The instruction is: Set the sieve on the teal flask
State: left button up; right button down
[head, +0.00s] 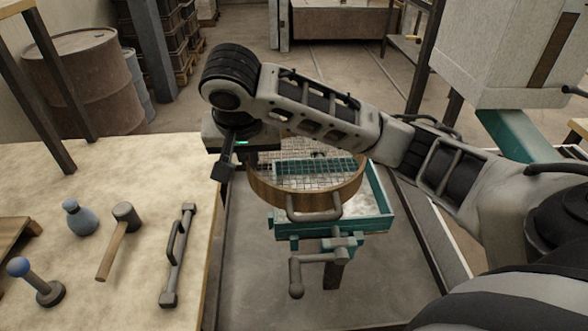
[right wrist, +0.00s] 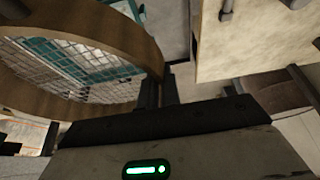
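The sieve (head: 308,190), a round wooden ring with wire mesh and a metal handle at the front, lies over the teal flask (head: 378,222), a rectangular teal frame. It covers the flask's left and middle part; whether it touches the flask I cannot tell. My right gripper (head: 247,158) is at the sieve's left rim, its fingers partly hidden in the head view. In the right wrist view the fingers (right wrist: 160,95) stand close together at the rim of the sieve (right wrist: 140,42) and appear shut on it. My left gripper is not in view.
Rusty barrels (head: 85,80) stand behind. The grey surface below the flask is mostly clear.

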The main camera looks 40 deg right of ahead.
aim_at(268, 157)
jog(key=d, duration=0.1)
jog(key=d+f, duration=0.1)
jog(key=w+d, duration=0.1)
jog(key=d, duration=0.1)
jog(key=shift+d+f, duration=0.1)
jog(key=shift+f, duration=0.3)
jog(key=d+f, duration=0.1)
jog(key=f, duration=0.1)
jog(key=w+d+f, duration=0.1)
jog(key=d+f, duration=0.1)
jog(key=shift+d+f, duration=0.3)
jog(key=f, duration=0.1)
jog(key=d+f, duration=0.1)
jog(key=f, duration=0.1)
jog(key=shift+w+f, duration=0.1)
jog(key=shift+f, duration=0.45)
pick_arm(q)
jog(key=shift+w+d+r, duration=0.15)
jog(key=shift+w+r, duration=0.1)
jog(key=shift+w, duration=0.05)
pick_arm(e)
jog(key=shift+f, duration=0.1)
jog(key=shift+f, duration=0.1)
jog(key=c, duration=1.6)
grip_release()
